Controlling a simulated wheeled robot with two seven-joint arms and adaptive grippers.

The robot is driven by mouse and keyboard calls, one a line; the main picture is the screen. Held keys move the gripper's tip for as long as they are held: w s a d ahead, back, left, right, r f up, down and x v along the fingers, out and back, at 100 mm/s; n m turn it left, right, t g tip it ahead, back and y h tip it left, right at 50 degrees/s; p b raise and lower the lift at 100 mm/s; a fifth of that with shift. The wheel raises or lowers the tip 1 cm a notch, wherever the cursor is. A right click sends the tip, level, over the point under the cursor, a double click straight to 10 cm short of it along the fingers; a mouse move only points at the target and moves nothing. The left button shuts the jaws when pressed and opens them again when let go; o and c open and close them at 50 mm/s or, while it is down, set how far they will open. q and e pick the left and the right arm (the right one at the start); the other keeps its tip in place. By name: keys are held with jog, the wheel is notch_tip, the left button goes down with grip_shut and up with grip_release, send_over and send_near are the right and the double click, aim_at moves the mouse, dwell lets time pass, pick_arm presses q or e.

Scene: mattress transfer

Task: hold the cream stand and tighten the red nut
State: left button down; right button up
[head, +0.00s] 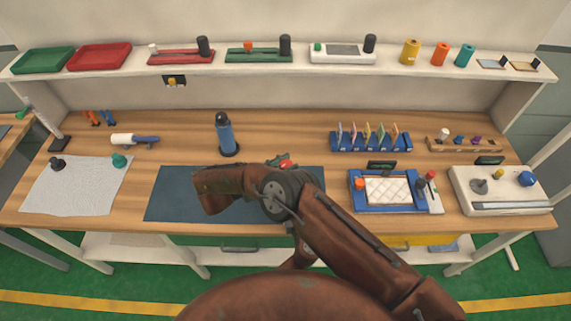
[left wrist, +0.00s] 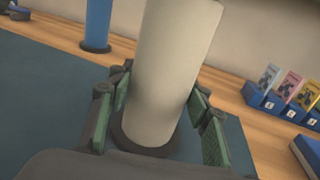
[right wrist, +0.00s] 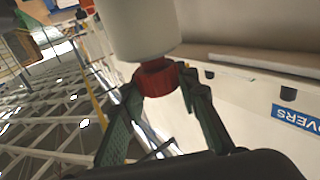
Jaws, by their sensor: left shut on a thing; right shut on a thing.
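The cream stand (left wrist: 170,65) is a thick cylinder between the fingers of my left gripper (left wrist: 160,88), which is shut on it. A dark ring shows at the stand's foot, above the blue-grey mat (head: 180,190). In the right wrist view, the red nut (right wrist: 156,80) sits at the end of the cream stand (right wrist: 138,25). My right gripper (right wrist: 160,88) is shut on the nut, with a green-padded finger on each side. In the head view, a bit of red shows by the right gripper (head: 281,163); my right arm hides most of the stand and the left gripper.
A blue bottle (head: 226,138) stands behind the mat. A blue card rack (head: 370,146) and a blue tray with a white quilted pad (head: 388,190) are to the right. A white cloth (head: 75,190) lies at the left. The shelf above is full.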

aim_at(286, 164)
jog(key=shift+w+d+m+g+h, duration=0.1)
jog(key=shift+d+m+g+h, duration=0.15)
jog(key=shift+m+g+h, duration=0.65)
jog(key=shift+g+y, duration=0.3)
jog(key=shift+g, duration=0.1)
jog(key=shift+a, duration=0.2)
jog(key=o, duration=1.2)
jog(key=shift+a, duration=0.1)
jog(key=shift+r, duration=0.1)
notch_tip(286, 164, up, 10)
jog(key=shift+f, duration=0.1)
